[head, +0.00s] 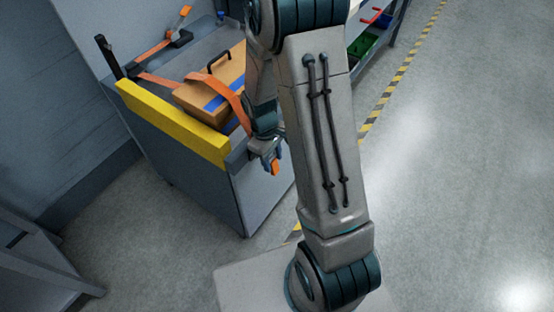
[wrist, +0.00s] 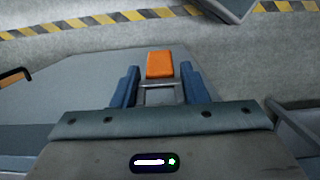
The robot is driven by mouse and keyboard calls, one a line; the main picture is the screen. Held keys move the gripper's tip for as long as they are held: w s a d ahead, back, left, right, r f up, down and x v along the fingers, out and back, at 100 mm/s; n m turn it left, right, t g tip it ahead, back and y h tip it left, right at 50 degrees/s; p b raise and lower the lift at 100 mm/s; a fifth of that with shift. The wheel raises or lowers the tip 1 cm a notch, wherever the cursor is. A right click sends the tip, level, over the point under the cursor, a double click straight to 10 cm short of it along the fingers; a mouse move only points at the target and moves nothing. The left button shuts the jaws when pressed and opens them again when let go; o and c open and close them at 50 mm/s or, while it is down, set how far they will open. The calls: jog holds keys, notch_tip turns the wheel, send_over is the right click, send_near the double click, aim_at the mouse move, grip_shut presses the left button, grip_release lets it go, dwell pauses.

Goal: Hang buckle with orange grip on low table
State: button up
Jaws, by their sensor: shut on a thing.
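My gripper (head: 268,157) is shut on the buckle with the orange grip (head: 275,168). It hangs just beyond the right front corner of the low grey table (head: 205,185), near the height of its top edge. In the wrist view, the blue fingers of my gripper (wrist: 159,88) sit on both sides of the buckle's metal frame. The orange grip (wrist: 160,65) points away from the wrist. An orange strap (head: 212,84) runs across a brown box (head: 190,96) on the table and passes behind my arm. I cannot tell whether it joins the buckle.
A yellow bar (head: 170,120) lines the table's front edge, with a black post (head: 108,55) at its left end. Another orange-handled ratchet (head: 180,38) lies at the back. A shelf with a green bin (head: 362,46) stands behind. The floor (head: 460,170) at right is clear.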

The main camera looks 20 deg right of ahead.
jog(key=shift+w+a+f+b, duration=0.15)
jog(key=shift+w+a+f, duration=0.1)
jog(key=shift+w+a, duration=0.25)
jog(key=shift+w+a+f+b, duration=0.15)
jog(key=shift+w+a+f, duration=0.1)
jog(key=shift+w, duration=0.3)
jog(key=o, duration=1.1)
jog(key=shift+c, duration=0.2)
jog(key=shift+r, duration=0.15)
